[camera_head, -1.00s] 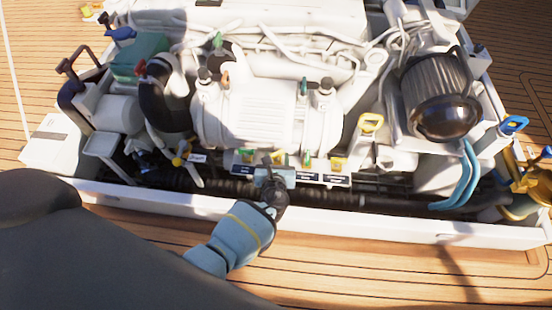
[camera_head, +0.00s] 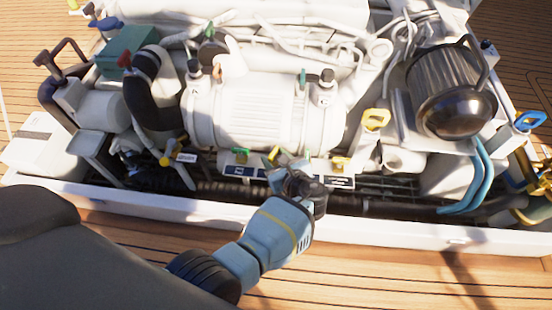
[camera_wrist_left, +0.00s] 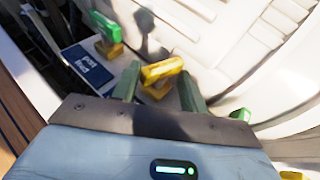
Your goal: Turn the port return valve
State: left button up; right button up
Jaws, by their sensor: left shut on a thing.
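My left gripper (camera_head: 284,166) reaches over the white front rail to the valve row below the big white cylinder. In the left wrist view its two fingers (camera_wrist_left: 157,88) stand on either side of a yellow valve handle (camera_wrist_left: 163,70) and are shut on it. This handle is next to the green one, which fits the port return valve, but its own label is hidden. The green valve handle (camera_wrist_left: 104,26) has a dark blue label (camera_wrist_left: 88,68) that seems to begin with "Port". It also shows left of my gripper in the head view (camera_head: 240,155).
Another yellow valve handle (camera_head: 340,163) is right of my gripper. A black ribbed hose (camera_head: 225,187) runs behind the white front rail (camera_head: 400,232). A yellow-ringed handle (camera_head: 375,119) and blue hoses (camera_head: 480,175) are further right. The wooden deck in front is clear.

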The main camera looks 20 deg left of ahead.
pick_arm(q)
jog(key=shift+f, duration=0.1)
pick_arm(e)
jog(key=shift+s, duration=0.4)
pick_arm(q)
jog(key=o, duration=0.9)
jog(key=shift+s, duration=0.1)
jog(key=shift+o, duration=0.2)
jog(key=shift+w+d+r, duration=0.1)
jog(key=shift+w+r, duration=0.1)
pick_arm(e)
jog(key=shift+w, duration=0.35)
